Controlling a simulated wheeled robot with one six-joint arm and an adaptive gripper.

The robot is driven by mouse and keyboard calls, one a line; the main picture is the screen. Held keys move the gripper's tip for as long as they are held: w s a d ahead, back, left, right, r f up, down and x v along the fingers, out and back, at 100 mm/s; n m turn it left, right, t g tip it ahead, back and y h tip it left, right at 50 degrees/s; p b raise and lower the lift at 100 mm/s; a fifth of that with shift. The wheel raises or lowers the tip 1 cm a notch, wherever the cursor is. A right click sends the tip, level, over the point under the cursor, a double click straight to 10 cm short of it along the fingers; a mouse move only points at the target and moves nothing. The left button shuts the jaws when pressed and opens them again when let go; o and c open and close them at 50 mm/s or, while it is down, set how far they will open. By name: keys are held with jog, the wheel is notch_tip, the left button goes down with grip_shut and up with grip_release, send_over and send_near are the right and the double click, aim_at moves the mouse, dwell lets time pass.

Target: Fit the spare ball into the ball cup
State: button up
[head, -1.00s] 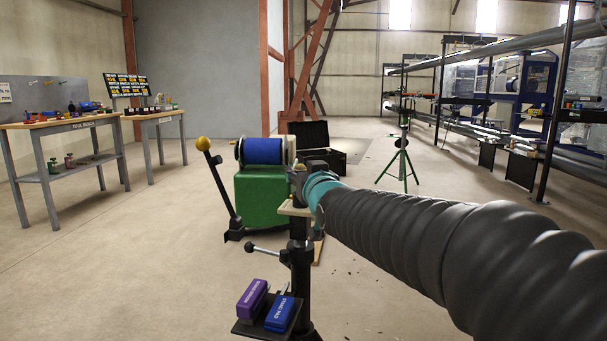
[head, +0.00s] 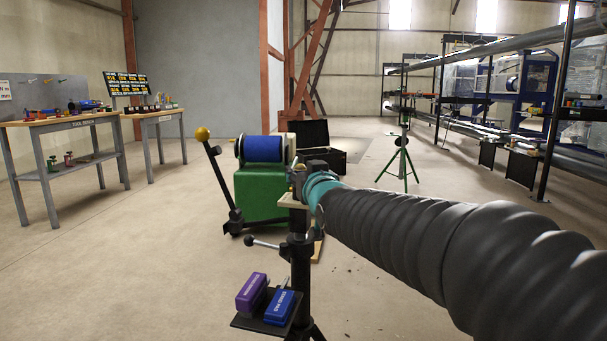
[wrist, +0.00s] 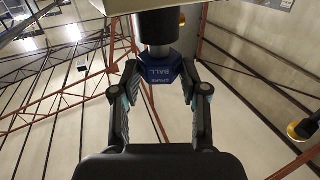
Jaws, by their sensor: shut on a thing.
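In the wrist view, a blue hexagonal piece lettered "SPARE BALL" (wrist: 161,68) sits between the fingertips of my gripper (wrist: 161,80). My gripper is shut on it. A bright metal neck joins the top of the blue piece to a thick black cylinder (wrist: 158,24). I cannot tell whether this cylinder belongs to the spare ball or to a cup. In the head view my arm hides the fingers and the blue piece. My arm's end is just behind and above a small wooden board on a black stand (head: 301,258). I cannot make out the ball cup.
The stand carries a tray with a purple box (head: 251,291) and a blue box (head: 280,307). Behind it are a green machine with a blue drum (head: 262,149) and a yellow-knobbed lever (head: 217,175). A green tripod (head: 402,160) stands farther back. The floor at left is open.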

jog(key=shift+f+b, duration=0.7)
jog(key=shift+f, duration=0.05)
jog(key=o, duration=1.4)
jog(key=shift+c, duration=0.2)
jog(key=shift+s, duration=0.1)
jog(key=b+v, duration=0.2)
jog(key=v, duration=0.3)
